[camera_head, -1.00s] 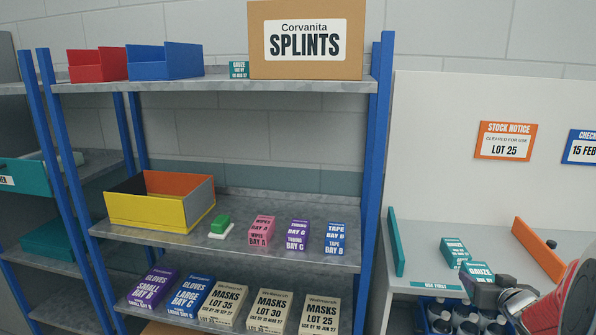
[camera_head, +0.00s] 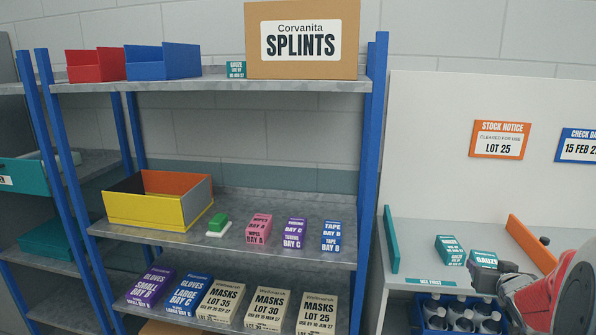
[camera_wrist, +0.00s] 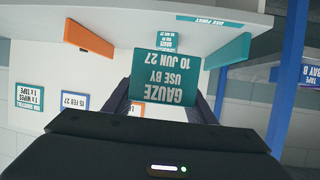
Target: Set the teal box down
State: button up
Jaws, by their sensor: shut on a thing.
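A teal gauze box (camera_head: 484,259) is held by my gripper (camera_head: 499,269) over the white bench at the right. In the wrist view the held box (camera_wrist: 165,85) reads "GAUZE USE BY 10 JUN 27", upside down, between my dark fingers (camera_wrist: 160,104). My gripper is shut on it. A second teal gauze box (camera_head: 450,250) stands on the bench to its left in the head view. It also shows beyond the held box in the wrist view (camera_wrist: 171,39). Whether the held box touches the bench is hidden.
The bench (camera_head: 420,262) has a teal divider (camera_head: 391,239) at left, an orange divider (camera_head: 531,243) at right and a "USE FIRST" label (camera_head: 437,282) on its front edge. A blue-posted shelf rack (camera_head: 370,150) stands at left.

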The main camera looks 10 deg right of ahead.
jog(key=shift+w+a+f+m+h, duration=0.5)
jog(key=shift+a+f, duration=0.05)
jog(key=shift+a, duration=0.05)
jog(key=a+f, duration=0.7)
jog(key=a, duration=0.5)
jog(key=s+a+f, duration=0.1)
jog(key=a+f, duration=0.6)
jog(key=a, duration=0.6)
jog(key=a+f, duration=0.7)
jog(key=a, duration=0.6)
jog(key=shift+s+a, duration=0.15)
jog(key=shift+a, duration=0.05)
